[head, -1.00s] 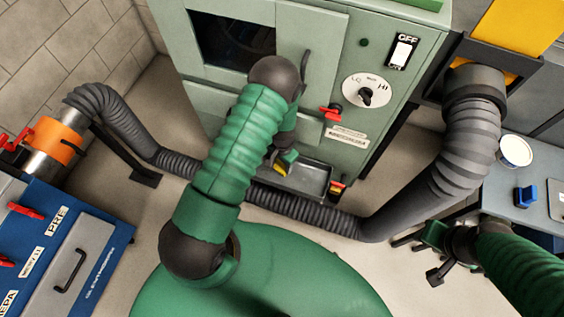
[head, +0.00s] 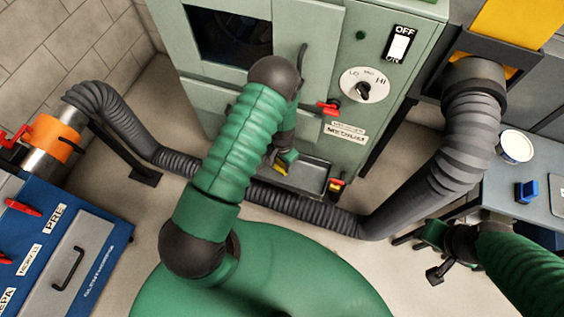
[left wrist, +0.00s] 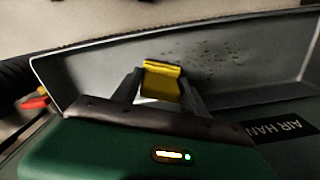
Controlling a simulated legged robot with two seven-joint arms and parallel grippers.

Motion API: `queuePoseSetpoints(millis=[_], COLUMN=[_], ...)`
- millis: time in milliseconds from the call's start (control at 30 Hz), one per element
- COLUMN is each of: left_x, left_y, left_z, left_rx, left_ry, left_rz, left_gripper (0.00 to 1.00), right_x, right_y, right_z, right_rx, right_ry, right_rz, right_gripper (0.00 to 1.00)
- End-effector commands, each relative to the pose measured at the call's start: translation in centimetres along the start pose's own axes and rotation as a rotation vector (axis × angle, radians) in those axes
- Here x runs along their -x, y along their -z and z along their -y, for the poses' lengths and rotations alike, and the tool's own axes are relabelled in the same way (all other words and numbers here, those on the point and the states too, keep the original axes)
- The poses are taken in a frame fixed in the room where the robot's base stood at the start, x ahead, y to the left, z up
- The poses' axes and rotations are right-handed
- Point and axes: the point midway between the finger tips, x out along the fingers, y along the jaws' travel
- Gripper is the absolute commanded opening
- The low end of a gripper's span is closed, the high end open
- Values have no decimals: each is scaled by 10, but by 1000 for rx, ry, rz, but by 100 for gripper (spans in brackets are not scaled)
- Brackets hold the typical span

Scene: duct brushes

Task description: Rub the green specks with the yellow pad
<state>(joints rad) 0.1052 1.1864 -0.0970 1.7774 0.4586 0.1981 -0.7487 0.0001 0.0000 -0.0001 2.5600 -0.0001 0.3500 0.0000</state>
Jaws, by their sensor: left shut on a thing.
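The yellow pad (left wrist: 161,82) is held between the two dark fingers of my left gripper (left wrist: 160,90). In the left wrist view the pad is in front of the grey inner wall of a metal tray (left wrist: 100,75). Whether it touches that wall I cannot tell. Small dark specks (left wrist: 205,60) are scattered on the wall, right of the pad; their green tint is hard to see. In the head view my left gripper (head: 283,166), partly hidden by my arm, is over the tray (head: 312,178) at the cabinet's foot. My right gripper (head: 430,255) hangs near the bench, its jaws unclear.
The pale green cabinet (head: 310,50) rises behind the tray, with a red-handled valve (head: 328,107) above it. A grey ribbed duct (head: 300,208) runs in front of the tray. A blue unit (head: 60,250) stands left. A bench (head: 510,190) stands right with a white tub (head: 515,147).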

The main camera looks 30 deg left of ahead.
Motion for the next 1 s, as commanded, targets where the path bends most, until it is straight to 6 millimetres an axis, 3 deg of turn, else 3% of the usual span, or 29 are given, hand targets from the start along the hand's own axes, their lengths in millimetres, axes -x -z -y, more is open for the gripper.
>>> queuePoseSetpoints(millis=[733,1000], left_x=[-12,-11], left_y=[0,-10], left_z=[1,24], left_rx=[0,3], left_ry=[0,0], left_rz=[0,0], left_gripper=[18,18], right_x=[-9,-7], right_y=[-2,-2], right_z=[0,0], right_rx=[0,0], right_ry=[0,0], right_rz=[0,0], right_gripper=[36,36])
